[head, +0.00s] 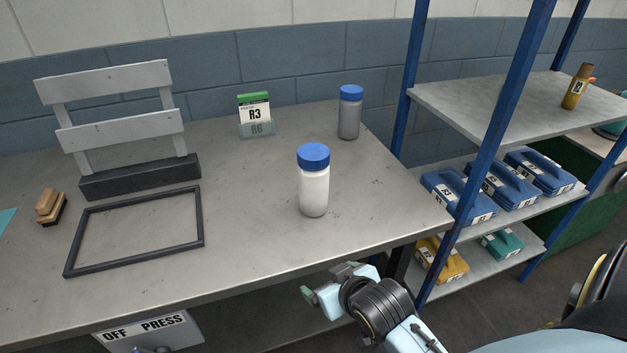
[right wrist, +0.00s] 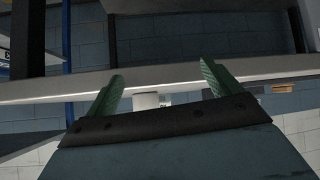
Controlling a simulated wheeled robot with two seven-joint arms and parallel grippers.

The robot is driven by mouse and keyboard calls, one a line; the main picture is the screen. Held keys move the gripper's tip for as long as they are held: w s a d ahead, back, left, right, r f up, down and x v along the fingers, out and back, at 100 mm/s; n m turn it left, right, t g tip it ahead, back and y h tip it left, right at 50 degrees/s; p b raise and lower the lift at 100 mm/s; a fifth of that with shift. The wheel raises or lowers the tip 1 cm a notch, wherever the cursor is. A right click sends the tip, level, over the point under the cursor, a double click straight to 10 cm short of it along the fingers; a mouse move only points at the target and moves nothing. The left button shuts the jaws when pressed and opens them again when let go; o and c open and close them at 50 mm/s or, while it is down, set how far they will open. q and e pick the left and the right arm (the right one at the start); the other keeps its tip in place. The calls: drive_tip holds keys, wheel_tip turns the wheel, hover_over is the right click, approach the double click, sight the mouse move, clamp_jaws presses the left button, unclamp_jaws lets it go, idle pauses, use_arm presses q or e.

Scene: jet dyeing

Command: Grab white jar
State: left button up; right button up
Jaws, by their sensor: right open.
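The white jar (head: 314,187) with a blue lid stands upright on the grey table (head: 240,240), near its right front part. My right gripper (head: 330,283) is open and empty, in front of the table's front edge and nearer to me than the jar. In the right wrist view its two green fingers (right wrist: 158,92) are spread apart, with the table edge beyond them. A small pale shape between the fingers there may be the white jar; I cannot tell for sure. My left gripper is not in view.
A grey jar with a blue lid (head: 349,115) stands behind the white one. An R3 card holder (head: 255,114), a black frame (head: 136,268), a rack (head: 128,150) and brushes (head: 50,206) are on the table. A blue-post shelf (head: 500,110) stands at right.

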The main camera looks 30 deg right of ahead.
drive_tip(key=w+d+r+m+t+h, duration=0.1)
drive_tip(key=w+d+r+t+h, duration=0.2)
drive_tip(key=r, duration=0.5)
drive_tip(key=w+d+r+m+t, duration=0.2)
drive_tip(key=w+d+r+t, duration=0.1)
drive_tip(key=w+r+t, duration=0.4)
drive_tip(key=g, duration=0.2)
approach(309, 147)
drive_tip(key=x, duration=0.3)
drive_tip(key=shift+w+d+f, duration=0.2)
drive_tip(key=shift+f, duration=0.1)
drive_tip(key=shift+x, duration=3.1)
drive_tip(key=shift+f, duration=0.1)
drive_tip(key=c, duration=1.4)
